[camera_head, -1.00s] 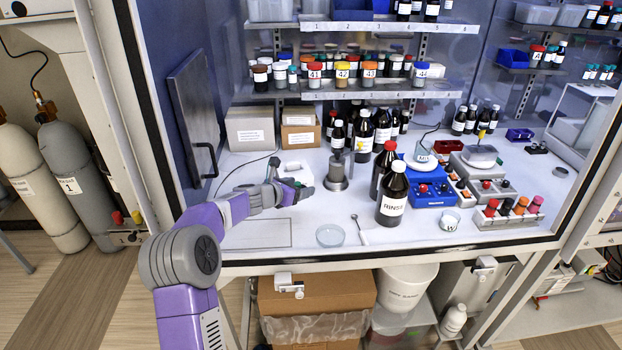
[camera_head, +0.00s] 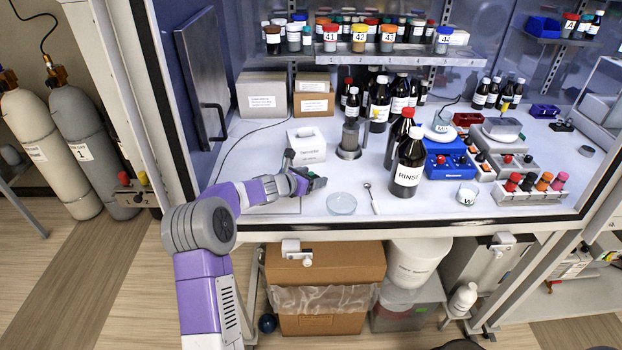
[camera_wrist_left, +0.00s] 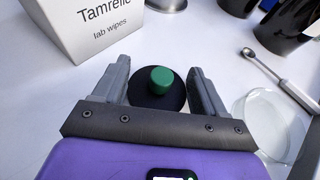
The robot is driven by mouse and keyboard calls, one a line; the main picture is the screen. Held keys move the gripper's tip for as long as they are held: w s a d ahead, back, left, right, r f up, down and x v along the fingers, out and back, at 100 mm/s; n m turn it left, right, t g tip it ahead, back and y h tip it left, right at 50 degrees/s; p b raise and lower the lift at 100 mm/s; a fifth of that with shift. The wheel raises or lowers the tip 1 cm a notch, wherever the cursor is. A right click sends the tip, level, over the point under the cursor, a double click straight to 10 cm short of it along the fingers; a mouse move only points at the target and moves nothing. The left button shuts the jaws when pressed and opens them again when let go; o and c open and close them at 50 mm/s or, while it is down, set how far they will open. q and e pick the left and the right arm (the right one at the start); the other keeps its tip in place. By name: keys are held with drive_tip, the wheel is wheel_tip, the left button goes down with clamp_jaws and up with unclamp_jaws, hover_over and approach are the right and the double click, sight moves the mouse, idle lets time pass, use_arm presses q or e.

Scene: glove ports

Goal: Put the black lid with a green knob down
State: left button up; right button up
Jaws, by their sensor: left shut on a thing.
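The black lid with a green knob (camera_wrist_left: 158,84) shows in the left wrist view, between the two grey fingers of my left gripper (camera_wrist_left: 160,88). The gripper is shut on it. The lid is round and dark, with the knob facing the camera. In the head view, my left gripper (camera_head: 316,183) is over the bench's front part, in front of the white lab wipes box (camera_head: 306,145) and left of the clear glass dish (camera_head: 341,204). I cannot tell whether the lid touches the bench. My right gripper is not in view.
A spoon (camera_head: 371,197) lies right of the dish. The brown RINSE bottle (camera_head: 408,165) stands further right, and a grey metal cylinder (camera_head: 350,139) stands behind. Cardboard boxes (camera_head: 313,104) stand at the back. The bench's front edge (camera_head: 400,224) is close to the dish.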

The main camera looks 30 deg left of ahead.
use_arm(q)
drive_tip(key=shift+f, duration=0.15)
drive_tip(key=o, duration=1)
drive_tip(key=shift+o, duration=0.2)
drive_tip(key=shift+s+a+r, duration=0.1)
drive_tip(key=shift+s+r, duration=0.15)
drive_tip(key=shift+r, duration=0.1)
drive_tip(key=v, duration=1.1)
drive_tip(key=shift+s+r, duration=0.1)
drive_tip(key=shift+s, duration=0.1)
